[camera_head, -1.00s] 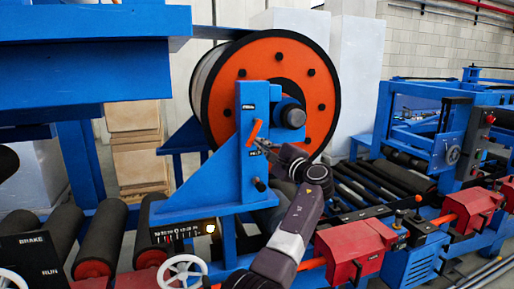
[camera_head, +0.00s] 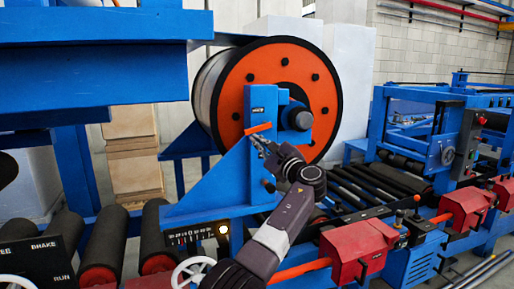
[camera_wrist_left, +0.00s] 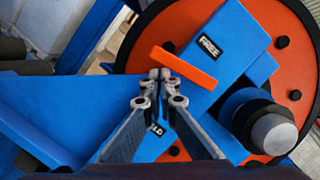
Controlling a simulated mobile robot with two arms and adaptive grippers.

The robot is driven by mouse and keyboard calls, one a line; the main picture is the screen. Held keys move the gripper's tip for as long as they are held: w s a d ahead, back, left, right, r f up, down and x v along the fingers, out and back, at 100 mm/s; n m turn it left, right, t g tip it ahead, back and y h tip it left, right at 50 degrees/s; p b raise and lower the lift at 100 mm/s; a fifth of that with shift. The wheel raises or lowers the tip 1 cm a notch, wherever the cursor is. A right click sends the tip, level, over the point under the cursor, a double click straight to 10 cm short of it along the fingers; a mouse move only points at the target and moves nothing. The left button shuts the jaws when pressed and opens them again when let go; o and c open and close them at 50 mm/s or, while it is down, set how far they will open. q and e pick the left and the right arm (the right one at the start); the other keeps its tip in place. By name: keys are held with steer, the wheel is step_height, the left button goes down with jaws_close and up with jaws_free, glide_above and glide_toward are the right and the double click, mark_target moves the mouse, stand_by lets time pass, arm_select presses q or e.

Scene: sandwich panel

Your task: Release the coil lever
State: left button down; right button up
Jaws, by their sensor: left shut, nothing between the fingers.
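The orange coil lever (camera_head: 258,128) sits on the blue upright post (camera_head: 262,98) in front of the coil. It lies nearly level, its right end slightly higher. In the left wrist view the lever (camera_wrist_left: 183,68) slants across the post, near a dark label (camera_wrist_left: 210,47) that seems to read FREE. My left gripper (camera_head: 258,141) is just below the lever. In the wrist view its fingertips (camera_wrist_left: 160,75) are together and empty, close to the lever's underside; I cannot tell if they touch. A lower label (camera_wrist_left: 155,129) is partly hidden by my fingers. My right gripper is not in view.
The coil with an orange flange (camera_head: 262,68) stands behind the post, its hub (camera_head: 298,117) right of it. Dark rollers (camera_head: 98,238), a white handwheel (camera_head: 192,273) and red housings (camera_head: 357,246) lie below. A blue beam (camera_head: 100,27) overhangs the upper left.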

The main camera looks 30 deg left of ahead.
arm_select(q)
steer(key=shift+s+a+r, duration=0.25)
steer(key=shift+s+r, duration=0.05)
steer(key=shift+r, duration=0.3)
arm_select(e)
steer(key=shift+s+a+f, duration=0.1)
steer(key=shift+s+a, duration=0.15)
arm_select(q)
steer(key=shift+r, duration=0.15)
